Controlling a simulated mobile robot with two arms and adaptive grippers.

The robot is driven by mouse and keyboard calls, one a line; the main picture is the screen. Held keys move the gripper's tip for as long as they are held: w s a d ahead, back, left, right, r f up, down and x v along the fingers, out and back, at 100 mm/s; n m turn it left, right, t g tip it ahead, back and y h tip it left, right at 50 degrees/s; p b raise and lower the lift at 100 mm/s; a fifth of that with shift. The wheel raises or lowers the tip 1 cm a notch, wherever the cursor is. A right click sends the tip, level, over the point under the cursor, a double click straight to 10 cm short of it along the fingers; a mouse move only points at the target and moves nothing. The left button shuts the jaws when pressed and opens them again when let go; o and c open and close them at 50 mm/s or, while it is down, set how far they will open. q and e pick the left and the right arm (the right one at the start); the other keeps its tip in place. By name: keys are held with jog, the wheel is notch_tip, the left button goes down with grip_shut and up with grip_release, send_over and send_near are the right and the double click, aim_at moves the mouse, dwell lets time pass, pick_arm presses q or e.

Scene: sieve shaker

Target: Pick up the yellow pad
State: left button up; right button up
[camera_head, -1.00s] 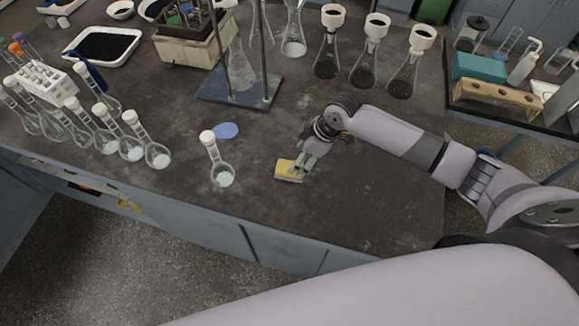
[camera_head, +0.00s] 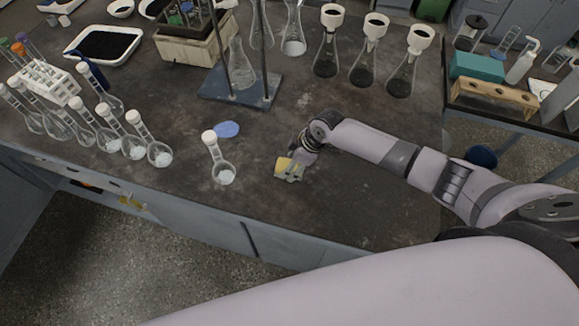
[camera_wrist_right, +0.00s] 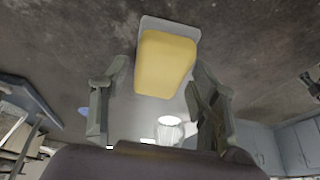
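The yellow pad (camera_head: 284,167) lies on the dark bench top, right of the lone small flask. In the right wrist view the yellow pad (camera_wrist_right: 165,64) shows as a rounded yellow block on a pale grey backing. My right gripper (camera_head: 290,172) is at the pad, partly covering it in the head view. In the right wrist view my right gripper (camera_wrist_right: 161,72) has its two fingers apart, one on each side of the pad's near part. Gaps show between the fingers and the pad. My left gripper is not in view.
A lone small flask (camera_head: 224,172) with a white stopper stands left of the pad, near a blue disc (camera_head: 226,129). A blue stand base (camera_head: 240,92) is behind. Several flasks with dark contents stand at the back right. The bench around the pad is clear.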

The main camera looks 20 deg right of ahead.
jog(key=c, duration=0.9)
